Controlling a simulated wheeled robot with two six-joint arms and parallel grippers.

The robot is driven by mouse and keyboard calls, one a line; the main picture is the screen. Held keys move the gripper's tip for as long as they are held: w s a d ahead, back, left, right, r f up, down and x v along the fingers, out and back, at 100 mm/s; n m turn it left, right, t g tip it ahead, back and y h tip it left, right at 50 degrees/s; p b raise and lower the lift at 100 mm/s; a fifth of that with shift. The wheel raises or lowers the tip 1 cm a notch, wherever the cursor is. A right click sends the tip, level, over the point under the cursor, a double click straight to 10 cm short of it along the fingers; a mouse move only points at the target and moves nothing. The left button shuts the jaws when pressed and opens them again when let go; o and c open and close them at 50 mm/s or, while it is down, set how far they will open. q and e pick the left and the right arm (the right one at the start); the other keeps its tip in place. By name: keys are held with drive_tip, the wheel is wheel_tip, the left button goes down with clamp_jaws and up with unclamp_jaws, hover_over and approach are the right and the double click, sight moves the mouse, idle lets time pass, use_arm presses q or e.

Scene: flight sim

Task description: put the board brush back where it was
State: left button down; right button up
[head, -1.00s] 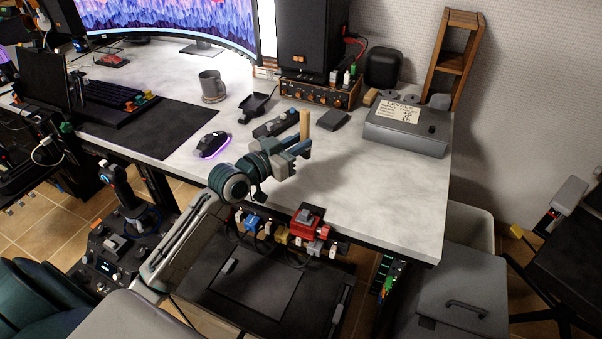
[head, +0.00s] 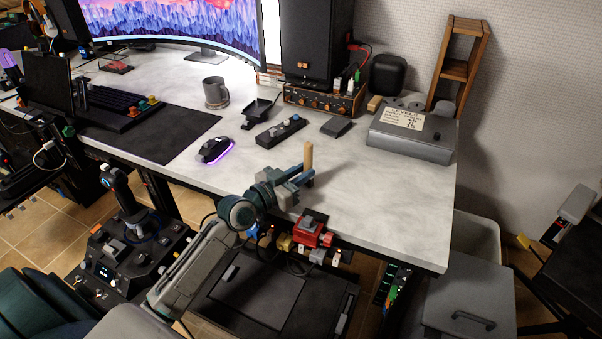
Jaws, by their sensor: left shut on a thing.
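My left gripper (head: 304,177) reaches in from the lower left and is shut on a brush with a pale wooden handle (head: 308,157). The handle stands about upright above the fingers. The lower part of the brush is hidden by the gripper. The gripper shows over the front part of the grey stone-like desk top (head: 390,195); I cannot tell its exact height above it. My right gripper is out of view.
Behind the gripper lie a dark button strip (head: 281,132), a dark flat block (head: 336,127) and a glowing mouse (head: 214,151). A grey box with a label (head: 410,139) sits at the right. Red and blue devices (head: 313,231) hang at the front edge. The front right desk is clear.

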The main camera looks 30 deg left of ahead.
use_arm(q)
drive_tip(key=c, duration=1.3)
unclamp_jaws()
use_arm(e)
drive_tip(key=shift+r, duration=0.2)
use_arm(q)
drive_tip(key=shift+r, duration=0.15)
drive_tip(key=shift+s+a, duration=0.2)
drive_tip(key=shift+s, duration=0.35)
drive_tip(key=v, duration=0.5)
drive_tip(key=shift+p, duration=0.4)
drive_tip(key=shift+p+v, duration=1.2)
drive_tip(key=shift+v, duration=1.7)
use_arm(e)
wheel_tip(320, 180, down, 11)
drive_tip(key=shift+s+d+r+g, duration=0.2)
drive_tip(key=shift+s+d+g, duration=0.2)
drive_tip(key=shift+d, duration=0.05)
